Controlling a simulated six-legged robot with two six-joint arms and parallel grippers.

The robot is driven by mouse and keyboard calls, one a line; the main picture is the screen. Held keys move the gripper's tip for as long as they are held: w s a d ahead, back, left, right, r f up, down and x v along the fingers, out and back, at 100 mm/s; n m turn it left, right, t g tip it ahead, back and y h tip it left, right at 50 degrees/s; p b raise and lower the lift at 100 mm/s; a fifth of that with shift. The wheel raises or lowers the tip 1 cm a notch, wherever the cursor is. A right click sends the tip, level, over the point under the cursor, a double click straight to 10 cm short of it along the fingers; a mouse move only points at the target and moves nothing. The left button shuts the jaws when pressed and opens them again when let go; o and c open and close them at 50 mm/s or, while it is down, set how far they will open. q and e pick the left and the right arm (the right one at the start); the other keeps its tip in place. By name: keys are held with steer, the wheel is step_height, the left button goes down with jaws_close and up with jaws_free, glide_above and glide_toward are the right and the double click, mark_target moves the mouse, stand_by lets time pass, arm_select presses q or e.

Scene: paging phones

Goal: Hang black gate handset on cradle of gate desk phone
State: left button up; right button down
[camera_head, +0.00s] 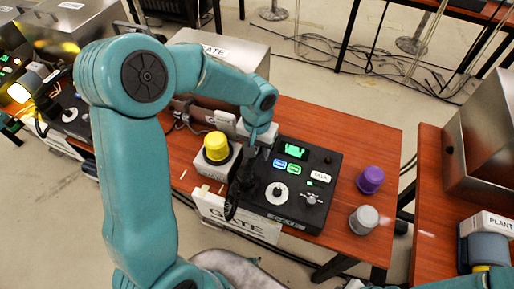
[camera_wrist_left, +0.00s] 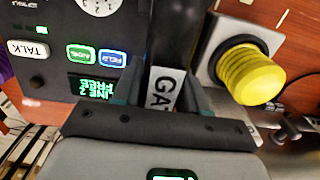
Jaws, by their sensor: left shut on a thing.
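The black gate handset (camera_head: 238,188) is a dark upright bar at the left side of the black gate desk phone (camera_head: 292,206), with a coiled cord below it. In the left wrist view the handset (camera_wrist_left: 174,38) carries a white label reading "GA", and the phone (camera_wrist_left: 72,26) lies beside it. My left gripper (camera_head: 247,158) is shut on the handset; its fingers flank the label in the wrist view (camera_wrist_left: 162,97). The cradle is hidden by the handset and gripper, so I cannot tell whether they touch. My right gripper is not in view.
A yellow button (camera_head: 216,147) on a grey box stands left of the handset. A purple knob (camera_head: 370,179) and a grey knob (camera_head: 363,219) stand right of the phone. A white GATE sign (camera_head: 212,212) is at the front edge. The table (camera_head: 370,130) is bare at back right.

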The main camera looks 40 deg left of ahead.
arm_select(q)
steer(key=o, duration=0.8)
steer(key=shift+f, duration=0.2)
steer(key=o, duration=0.4)
steer(key=shift+r, duration=0.1)
step_height(320, 180, up, 12)
steer(key=shift+r+p, duration=0.2)
steer(key=shift+p, duration=0.15)
steer(key=shift+f, duration=0.1)
